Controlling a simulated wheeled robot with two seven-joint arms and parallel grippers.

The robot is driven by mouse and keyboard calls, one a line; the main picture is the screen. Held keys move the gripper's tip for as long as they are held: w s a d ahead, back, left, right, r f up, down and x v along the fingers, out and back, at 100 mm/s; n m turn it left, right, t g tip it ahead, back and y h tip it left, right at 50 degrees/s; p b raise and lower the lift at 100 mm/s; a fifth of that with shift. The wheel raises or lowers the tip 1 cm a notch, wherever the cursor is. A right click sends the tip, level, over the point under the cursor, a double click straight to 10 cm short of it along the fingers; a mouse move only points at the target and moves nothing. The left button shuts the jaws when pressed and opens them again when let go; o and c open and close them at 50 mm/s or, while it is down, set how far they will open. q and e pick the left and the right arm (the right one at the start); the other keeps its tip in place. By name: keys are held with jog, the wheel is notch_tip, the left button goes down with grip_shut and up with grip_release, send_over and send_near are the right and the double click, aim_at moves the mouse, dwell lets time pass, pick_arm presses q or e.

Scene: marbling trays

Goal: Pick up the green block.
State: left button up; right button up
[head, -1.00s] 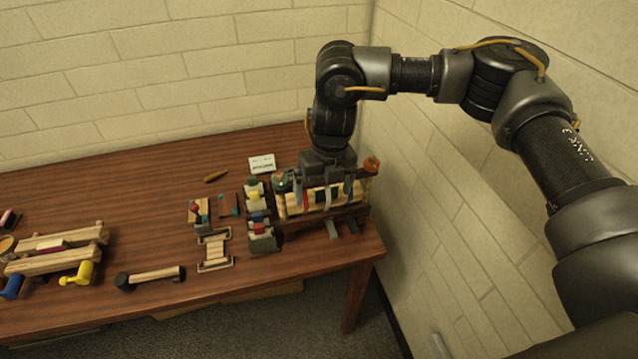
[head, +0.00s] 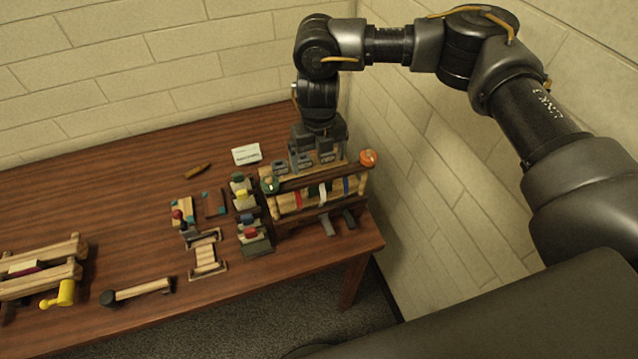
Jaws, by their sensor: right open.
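My right gripper (head: 318,150) points down from its arm at the back of the wooden rack (head: 322,181). Its fingertips are hard to separate from the grey pieces at the rack's top; it is open, and I see nothing held in it. A small green piece (head: 238,177) tops the row of coloured pieces left of the rack. A dark green piece (head: 258,246) lies at the near end of that row. Green also shows among the coloured strips on the rack. I cannot tell which of these is the green block. My left gripper is out of view.
An orange round knob (head: 368,157) tops the rack's right end. A white card (head: 246,154) lies behind the row. A wooden frame (head: 206,255), a mallet-like piece (head: 140,290) and log-like beams (head: 40,268) lie to the left. The back left of the brown table (head: 110,185) is clear.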

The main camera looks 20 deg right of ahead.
jog(key=shift+w+f, duration=0.2)
jog(key=shift+f, duration=0.5)
jog(key=shift+d, duration=0.1)
jog(key=shift+s+f+p, duration=0.1)
jog(key=shift+s+p, duration=0.05)
jog(key=shift+p, duration=0.15)
jog(key=shift+s+f+p, duration=0.15)
jog(key=shift+f+p, duration=0.2)
jog(key=shift+p, duration=0.05)
notch_tip(320, 180, down, 3)
jog(key=shift+f+p, duration=0.15)
jog(key=shift+p, duration=0.8)
jog(key=shift+f, duration=0.45)
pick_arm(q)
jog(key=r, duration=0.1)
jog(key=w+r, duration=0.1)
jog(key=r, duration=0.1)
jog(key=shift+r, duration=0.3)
pick_arm(e)
jog(key=shift+c, duration=0.3)
